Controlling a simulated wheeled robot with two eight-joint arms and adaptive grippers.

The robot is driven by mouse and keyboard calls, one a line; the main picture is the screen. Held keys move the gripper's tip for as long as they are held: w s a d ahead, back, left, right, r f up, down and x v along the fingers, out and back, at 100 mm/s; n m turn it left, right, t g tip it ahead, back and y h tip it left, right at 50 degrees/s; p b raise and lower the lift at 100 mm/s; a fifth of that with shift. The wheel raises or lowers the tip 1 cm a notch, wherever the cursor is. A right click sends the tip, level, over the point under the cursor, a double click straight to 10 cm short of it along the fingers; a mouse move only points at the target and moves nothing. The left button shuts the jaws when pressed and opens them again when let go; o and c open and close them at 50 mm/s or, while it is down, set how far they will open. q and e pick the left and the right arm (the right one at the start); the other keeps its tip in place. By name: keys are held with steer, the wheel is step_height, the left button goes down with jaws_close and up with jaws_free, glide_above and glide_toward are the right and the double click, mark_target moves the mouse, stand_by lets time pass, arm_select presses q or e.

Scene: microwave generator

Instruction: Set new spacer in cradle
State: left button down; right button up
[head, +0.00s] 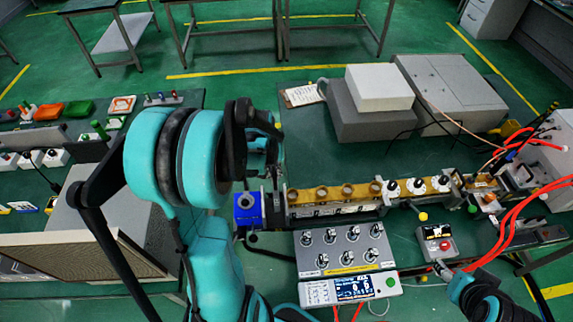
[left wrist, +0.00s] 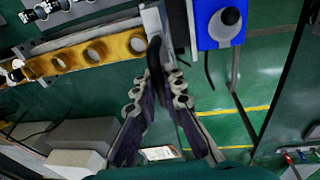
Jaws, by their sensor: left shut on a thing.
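My left gripper (head: 268,178) is at the left end of the generator's line, above and between the blue block (head: 247,208) and the brass bar with round openings (head: 340,194). In the left wrist view its fingers (left wrist: 160,72) close together on a thing. The fingers largely hide that thing; only a dark shape shows between the tips, and I cannot tell clearly that it is the spacer. A grey metal plate (left wrist: 156,22) stands beside the tips, at the bar's end. I cannot make out the cradle for certain.
A grey panel with several knobs (head: 345,248) and a display box (head: 350,289) stand in front of the bar. Grey and white boxes (head: 380,88) are behind it. Red cables (head: 500,228) run at the right. A left-hand bench holds coloured parts (head: 78,108).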

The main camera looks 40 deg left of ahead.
arm_select(q)
steer(key=shift+s+f, duration=0.15)
steer(key=shift+f, duration=0.25)
steer(key=shift+w, duration=0.25)
steer(key=shift+s, duration=0.1)
steer(key=shift+s, duration=0.1)
steer(key=shift+d+f+b, duration=0.1)
steer(key=shift+f+b, duration=0.45)
steer(key=shift+b, duration=0.15)
steer(key=shift+f+b, duration=4.95)
steer(key=shift+f, duration=0.45)
steer(key=c, duration=1.5)
jaws_free()
steer(key=shift+c, duration=0.2)
